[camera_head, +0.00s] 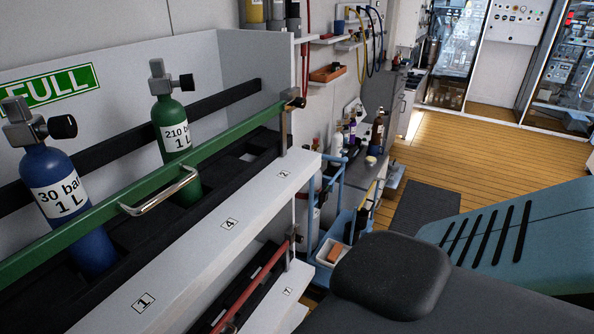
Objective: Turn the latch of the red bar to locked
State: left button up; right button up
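The red bar (262,276) runs along the lower rack shelf, at the bottom middle of the head view. Its near end is cut off by the frame edge. A metal latch (291,250) with a small dark knob is at its far right end. The latch is small, and I cannot tell whether it is locked. The green bar (150,190) crosses the upper shelf, with a metal handle and a similar latch (287,128) at its right end. Neither of my grippers is in view.
A blue cylinder (68,205) and a green cylinder (172,140) stand behind the green bar. The white shelf edge (190,250) overhangs the lower rack. A dark pad (392,275) and a blue slotted surface (540,235) fill the lower right. Wooden floor (470,150) lies open beyond.

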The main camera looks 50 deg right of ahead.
aim_at(299, 239)
jog(key=k+l+u, duration=0.1)
jog(key=l+u, duration=0.3)
jog(key=l, duration=2.4)
jog(key=k+l, duration=0.15)
jog(key=l, duration=1.8)
jog(key=k+u, duration=0.05)
